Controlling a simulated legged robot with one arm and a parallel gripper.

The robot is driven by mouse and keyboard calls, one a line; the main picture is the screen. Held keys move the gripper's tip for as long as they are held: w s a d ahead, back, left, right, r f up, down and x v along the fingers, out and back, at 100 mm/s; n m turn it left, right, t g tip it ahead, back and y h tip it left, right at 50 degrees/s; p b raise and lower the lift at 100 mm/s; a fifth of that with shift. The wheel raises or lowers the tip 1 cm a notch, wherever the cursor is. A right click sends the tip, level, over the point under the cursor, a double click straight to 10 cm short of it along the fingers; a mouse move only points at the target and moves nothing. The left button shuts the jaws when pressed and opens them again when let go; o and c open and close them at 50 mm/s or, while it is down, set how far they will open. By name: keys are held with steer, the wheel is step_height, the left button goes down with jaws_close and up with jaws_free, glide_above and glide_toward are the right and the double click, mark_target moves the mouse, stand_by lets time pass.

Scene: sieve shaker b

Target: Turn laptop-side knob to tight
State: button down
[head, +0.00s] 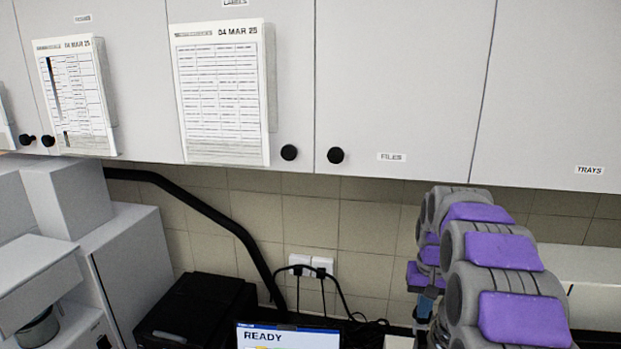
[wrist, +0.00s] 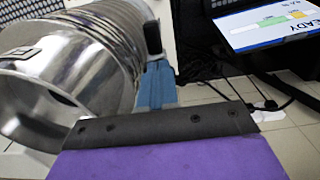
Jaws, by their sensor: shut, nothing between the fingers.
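A small black upright piece (wrist: 152,38), which looks like a knob, shows in the wrist view beside the right side of a shiny metal sieve stack (wrist: 95,45). My gripper (wrist: 157,70) has blue fingers, shut and empty, with their tips just below the black piece in the picture. I cannot tell whether they touch it. A laptop screen (wrist: 265,22) shows at the top right of the wrist view. The laptop screen reading READY (head: 285,338) is at the bottom edge of the head view. The sieve stack and knob are not visible in the head view.
Wall cabinets (head: 400,80) with papers and black handles hang above. A black box (head: 195,310) stands left of the laptop, by white equipment (head: 130,260) at the far left. Cables (head: 340,290) run from a wall socket (head: 310,265) behind the laptop.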

steer(key=shift+s, duration=0.1)
steer(key=shift+s+a, duration=0.2)
steer(key=shift+s, duration=0.05)
steer(key=shift+r, duration=0.1)
step_height(320, 180, up, 6)
steer(key=shift+f+p, duration=0.1)
steer(key=shift+p, duration=0.95)
